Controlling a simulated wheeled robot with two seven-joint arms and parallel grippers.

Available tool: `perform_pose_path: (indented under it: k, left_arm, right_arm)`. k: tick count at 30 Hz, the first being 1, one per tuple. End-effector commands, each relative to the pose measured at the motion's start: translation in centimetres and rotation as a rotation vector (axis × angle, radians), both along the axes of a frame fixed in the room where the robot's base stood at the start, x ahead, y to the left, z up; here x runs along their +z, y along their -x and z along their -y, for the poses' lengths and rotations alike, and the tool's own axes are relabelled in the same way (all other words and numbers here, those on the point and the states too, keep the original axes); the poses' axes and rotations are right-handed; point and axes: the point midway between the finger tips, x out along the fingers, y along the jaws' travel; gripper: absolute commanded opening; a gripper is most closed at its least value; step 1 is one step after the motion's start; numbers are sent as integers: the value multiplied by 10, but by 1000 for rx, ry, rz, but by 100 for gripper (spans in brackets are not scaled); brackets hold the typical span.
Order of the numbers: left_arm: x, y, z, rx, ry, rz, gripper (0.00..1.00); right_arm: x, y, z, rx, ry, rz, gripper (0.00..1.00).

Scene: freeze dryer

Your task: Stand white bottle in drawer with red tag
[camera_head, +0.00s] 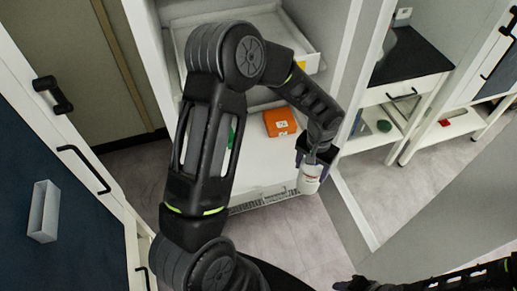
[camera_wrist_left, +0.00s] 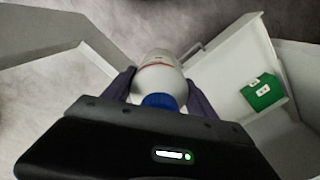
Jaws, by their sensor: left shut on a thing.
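A white bottle (camera_head: 310,179) with a small red marking hangs below my left gripper (camera_head: 318,156), near the front right corner of an open lower drawer. In the left wrist view the white bottle (camera_wrist_left: 158,78) shows its blue cap (camera_wrist_left: 160,101) towards the camera. The fingers of my left gripper (camera_wrist_left: 160,92) are shut on it from both sides. The lower drawer (camera_head: 258,180) is white and holds an orange box (camera_head: 280,122). I cannot make out a red tag on it. My right arm shows at the bottom right; its gripper's state is unclear.
An upper drawer (camera_head: 308,58) with a yellow tag (camera_head: 302,65) is pulled out above. A green box (camera_wrist_left: 262,92) lies in a white drawer in the left wrist view. The lower drawer's front has bare floor. A white cabinet side stands close right of the bottle.

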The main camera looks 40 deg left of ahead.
Motion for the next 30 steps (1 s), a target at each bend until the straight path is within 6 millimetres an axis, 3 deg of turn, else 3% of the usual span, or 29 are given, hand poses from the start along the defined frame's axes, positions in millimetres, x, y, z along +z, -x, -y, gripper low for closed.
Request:
perform_pose_path:
  k: [5, 8, 15, 21, 25, 30]
  left_arm:
    - [-10, -6, -10, 21, -4, 0, 0]
    - [-25, -14, -26, 55, -11, 0, 0]
    - [-73, -42, -99, 195, -27, -8, 0]
    - [-101, -58, -165, 309, -18, -5, 0]
    - [-108, -61, -193, 353, -7, 0, 0]
    - [-106, -63, -208, 375, 0, 5, 0]
  right_arm:
    - [-13, 0, 0, 1, 0, 1, 49]
    - [-33, -1, 0, 1, -1, 1, 49]
    - [-107, -2, 0, 2, -2, 6, 49]
    - [-166, -3, 0, 4, -2, 10, 49]
    - [-188, -3, 0, 5, -3, 13, 49]
    - [-196, -4, -1, 5, -4, 15, 49]
